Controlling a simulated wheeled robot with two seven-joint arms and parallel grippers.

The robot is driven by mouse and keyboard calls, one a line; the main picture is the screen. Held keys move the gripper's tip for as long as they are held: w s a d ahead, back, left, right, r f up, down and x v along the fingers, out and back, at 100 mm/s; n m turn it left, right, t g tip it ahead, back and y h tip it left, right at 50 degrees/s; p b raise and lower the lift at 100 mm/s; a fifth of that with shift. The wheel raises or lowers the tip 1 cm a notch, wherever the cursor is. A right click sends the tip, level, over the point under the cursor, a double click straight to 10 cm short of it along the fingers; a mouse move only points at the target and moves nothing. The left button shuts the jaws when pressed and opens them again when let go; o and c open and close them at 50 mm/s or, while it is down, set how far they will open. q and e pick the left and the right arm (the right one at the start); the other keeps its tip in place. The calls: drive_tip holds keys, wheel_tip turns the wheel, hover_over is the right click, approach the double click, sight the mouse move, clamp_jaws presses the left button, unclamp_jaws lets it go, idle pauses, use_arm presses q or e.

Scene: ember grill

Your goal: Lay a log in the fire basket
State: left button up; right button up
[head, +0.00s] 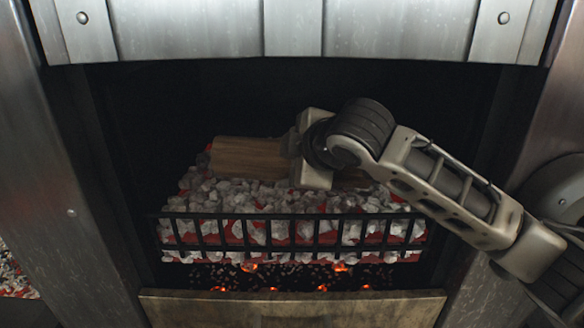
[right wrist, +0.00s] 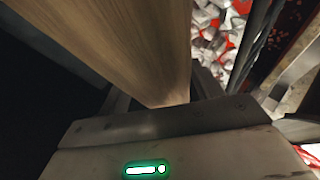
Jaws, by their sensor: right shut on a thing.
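A brown wooden log (head: 247,158) lies lengthwise across the picture over the coals in the fire basket (head: 290,231), behind its black front bars. My right gripper (head: 313,150) is shut around the log near its middle. The gripper and arm hide part of the log; its right part shows just below the arm. In the right wrist view the log (right wrist: 125,45) runs up and away from the jaws, with coals beside it. I cannot tell whether the log touches the coals. My left gripper is not in view.
Grey and red glowing coals (head: 200,195) fill the basket. Embers glow below it, above a pale front ledge (head: 290,308). Metal side walls (head: 55,190) and a metal hood (head: 290,30) frame the dark opening. There is dark free room above the log.

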drive_tip(key=w, duration=0.5)
drive_tip(key=shift+w, duration=0.25)
drive_tip(key=w+f, duration=0.3)
drive_tip(key=shift+f, duration=0.35)
drive_tip(key=shift+w+f, duration=0.7)
drive_tip(key=shift+f, duration=0.05)
drive_tip(key=o, duration=1.7)
drive_tip(key=shift+s+f, duration=0.1)
drive_tip(key=shift+f, duration=0.2)
drive_tip(key=shift+r, duration=0.1)
